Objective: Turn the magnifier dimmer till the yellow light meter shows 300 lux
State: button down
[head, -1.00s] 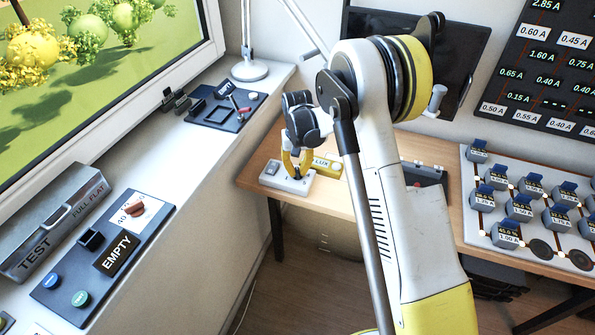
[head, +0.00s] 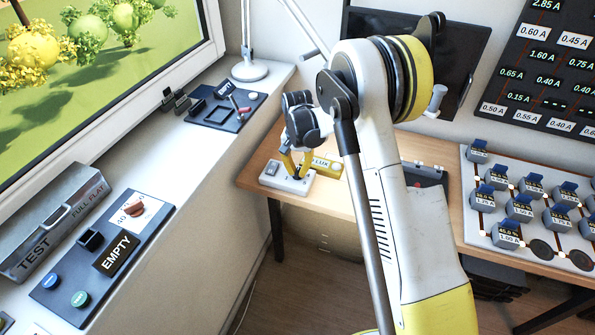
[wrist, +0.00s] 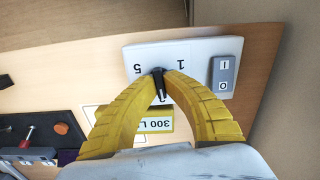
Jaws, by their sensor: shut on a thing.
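The white dimmer box (head: 292,184) lies on the wooden desk. In the wrist view, the dimmer (wrist: 150,57) shows the marks 1 and 5, a dark knob (wrist: 159,83) and a grey rocker switch (wrist: 224,76). My gripper (wrist: 161,75) is shut on the dark knob with its yellow fingertips; in the head view, my gripper (head: 296,172) stands over the box. The yellow light meter (head: 327,165) lies right behind the dimmer with LUX showing. In the wrist view, the meter (wrist: 157,112) reads upside down "300 L", the rest hidden by a finger.
A white lamp base (head: 249,70) and a dark panel with small parts (head: 226,106) stand on the sill. A white board with several grey blocks (head: 519,207) lies farther right.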

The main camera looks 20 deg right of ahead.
aim_at(297, 171)
jog(key=c, duration=1.5)
grip_release()
notch_tip(297, 171, up, 12)
